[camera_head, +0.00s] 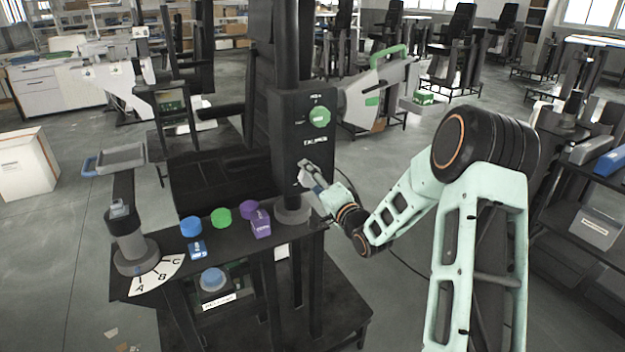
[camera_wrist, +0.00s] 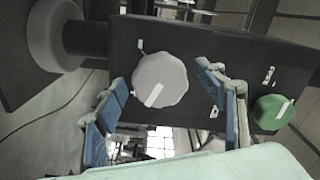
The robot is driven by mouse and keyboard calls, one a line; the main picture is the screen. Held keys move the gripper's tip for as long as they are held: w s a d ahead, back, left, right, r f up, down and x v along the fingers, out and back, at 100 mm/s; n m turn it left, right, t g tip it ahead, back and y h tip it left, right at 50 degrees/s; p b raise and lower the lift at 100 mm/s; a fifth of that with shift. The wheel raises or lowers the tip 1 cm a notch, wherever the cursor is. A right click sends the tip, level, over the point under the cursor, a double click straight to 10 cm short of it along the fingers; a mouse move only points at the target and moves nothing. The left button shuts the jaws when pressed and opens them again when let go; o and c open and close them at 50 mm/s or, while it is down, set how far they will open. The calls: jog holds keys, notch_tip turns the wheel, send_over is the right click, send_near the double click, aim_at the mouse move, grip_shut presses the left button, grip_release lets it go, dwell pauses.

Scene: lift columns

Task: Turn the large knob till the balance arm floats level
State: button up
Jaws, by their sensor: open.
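The large pale grey knob (camera_wrist: 160,80) with a white pointer bar sits on the dark column panel in the wrist view. My gripper (camera_head: 312,178) is at the lower part of that panel, and there it mostly hides the knob. In the wrist view my gripper (camera_wrist: 161,88) is open, with one blue-padded finger on each side of the knob; I see gaps between pads and knob.
A smaller green knob (camera_head: 320,116) is higher on the panel. The black bench (camera_head: 215,262) below carries a blue (camera_head: 190,226), a green (camera_head: 221,217) and a purple knob (camera_head: 249,210). A post (camera_head: 126,225) with an A-B-C dial (camera_head: 157,274) stands at its left.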

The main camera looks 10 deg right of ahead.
jog(key=c, duration=1.1)
jog(key=shift+f, duration=0.1)
